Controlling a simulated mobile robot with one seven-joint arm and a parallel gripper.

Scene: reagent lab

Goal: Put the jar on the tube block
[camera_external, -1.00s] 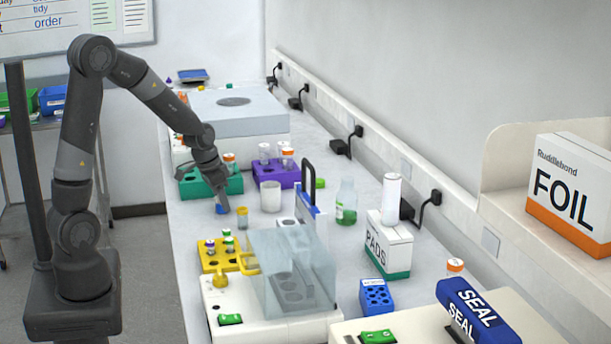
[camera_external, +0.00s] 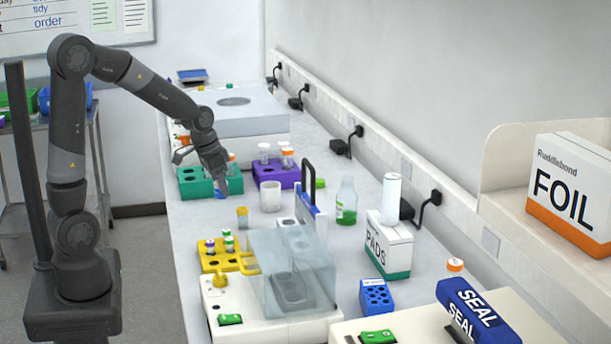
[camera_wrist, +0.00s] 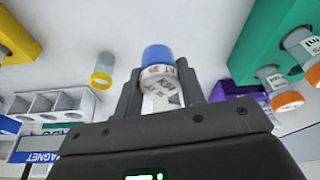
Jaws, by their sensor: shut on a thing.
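The jar is small, with a blue cap (camera_wrist: 157,55) and a white printed label. In the wrist view it sits between the two fingers of my gripper (camera_wrist: 160,84), which is shut on it. In the outside view my gripper (camera_external: 221,183) points down beside the green tube block (camera_external: 195,190), and only a little of the jar's blue (camera_external: 221,194) shows under the fingers. Other blocks with holes are purple (camera_external: 268,174), yellow (camera_external: 205,263) and blue (camera_external: 376,293). I cannot tell which one the task means.
A clear-lidded machine (camera_external: 293,270) is nearer the camera. A grey-topped machine (camera_external: 235,120) is behind.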

